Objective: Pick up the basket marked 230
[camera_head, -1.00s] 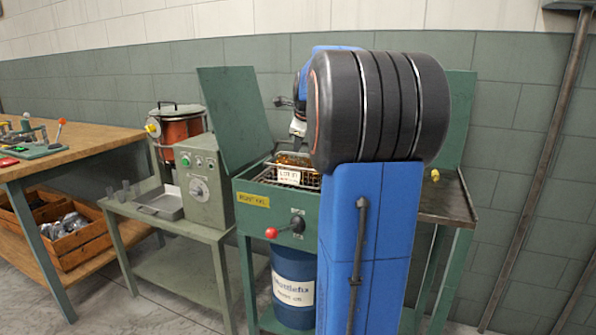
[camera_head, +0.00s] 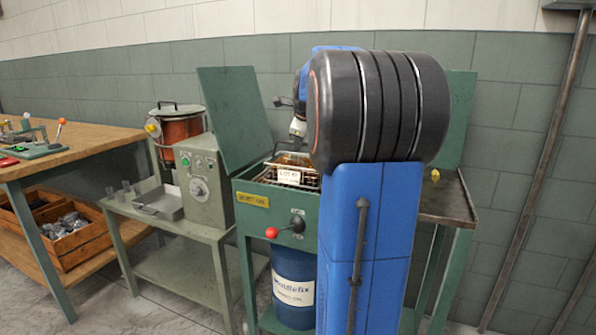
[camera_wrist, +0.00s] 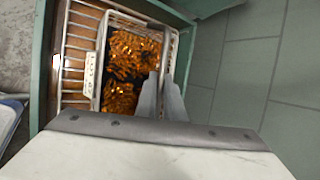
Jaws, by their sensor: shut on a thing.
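The wire basket (camera_head: 289,175) sits in the top opening of the green machine (camera_head: 262,215), with a white tag (camera_head: 288,174) on its front whose writing is too small to read surely. In the wrist view the basket (camera_wrist: 103,28) holds many small orange-brown springs (camera_wrist: 128,72) and a dark patch. My gripper (camera_wrist: 166,82) is shut on the bar-like handle at the basket's right side.
The machine's green lid (camera_head: 236,115) stands open at the left. A blue drum (camera_head: 294,285) stands below. A grey control box (camera_head: 204,180) is at the left, and a dark side table (camera_head: 445,200) is at the right.

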